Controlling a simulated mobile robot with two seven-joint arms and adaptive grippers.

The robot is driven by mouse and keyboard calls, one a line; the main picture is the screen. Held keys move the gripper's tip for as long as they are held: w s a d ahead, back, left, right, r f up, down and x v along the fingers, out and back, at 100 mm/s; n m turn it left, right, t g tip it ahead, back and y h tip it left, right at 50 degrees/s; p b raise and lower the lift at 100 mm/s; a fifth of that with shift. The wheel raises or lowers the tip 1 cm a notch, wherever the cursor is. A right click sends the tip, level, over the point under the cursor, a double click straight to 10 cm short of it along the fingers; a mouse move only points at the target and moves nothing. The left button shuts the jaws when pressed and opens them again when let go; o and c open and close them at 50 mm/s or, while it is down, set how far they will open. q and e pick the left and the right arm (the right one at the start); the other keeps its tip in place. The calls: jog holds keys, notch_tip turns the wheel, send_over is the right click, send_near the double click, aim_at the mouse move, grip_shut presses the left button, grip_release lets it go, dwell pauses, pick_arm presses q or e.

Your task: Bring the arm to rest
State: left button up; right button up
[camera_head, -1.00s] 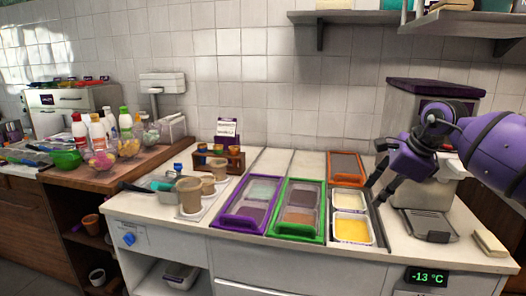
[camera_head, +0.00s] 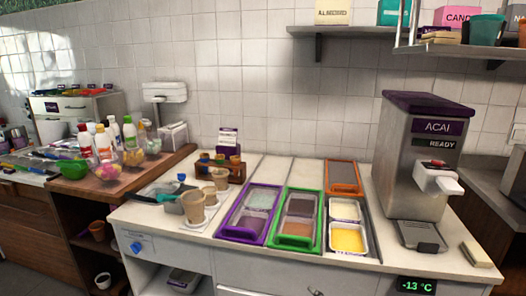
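Neither of my grippers nor any part of my arms shows in the head view. The counter (camera_head: 320,268) is in full view with nothing of mine over it. The açaí machine (camera_head: 422,165) stands unobstructed at the right, its display reading READY. The purple-framed tray (camera_head: 240,235), the green-framed tray (camera_head: 294,244) and the orange-framed tray (camera_head: 343,191) lie in the counter top.
Brown cups (camera_head: 193,207) stand left of the trays, before a small wooden rack (camera_head: 236,172). Bottles (camera_head: 103,143) and bowls (camera_head: 74,169) stand on the wooden counter at left. Wall shelves (camera_head: 372,31) hang at upper right. A sponge-like block (camera_head: 476,253) lies at the right edge.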

pick_arm(q)
jog(key=w+r+t+p, duration=0.1)
jog(key=w+r+p, duration=0.2)
jog(key=r, duration=0.3)
jog(key=shift+a+p, duration=0.2)
jog(key=shift+p, duration=0.4)
pick_arm(e)
jog(key=s+d+f+m+g+h, duration=0.2)
jog(key=s+f+m, duration=0.2)
jog(key=s, duration=0.8)
jog(key=s+d+f+m+g+h, duration=0.2)
jog(key=s+f, duration=0.5)
jog(key=s, duration=0.6)
jog(key=s+d+f+m+g+h, duration=0.1)
jog(key=s+f+m, duration=0.5)
jog(key=s, duration=0.6)
jog(key=d+g, duration=0.1)
jog(key=d, duration=0.1)
jog(key=shift+s+d+g+h, duration=0.25)
jog(key=shift+d+g+h, duration=0.05)
jog(key=shift+h, duration=0.1)
pick_arm(q)
jog(key=shift+w+d+r, duration=0.15)
jog(key=shift+w+d, duration=0.1)
jog(key=shift+w, duration=0.15)
pick_arm(e)
jog(key=shift+f, duration=0.1)
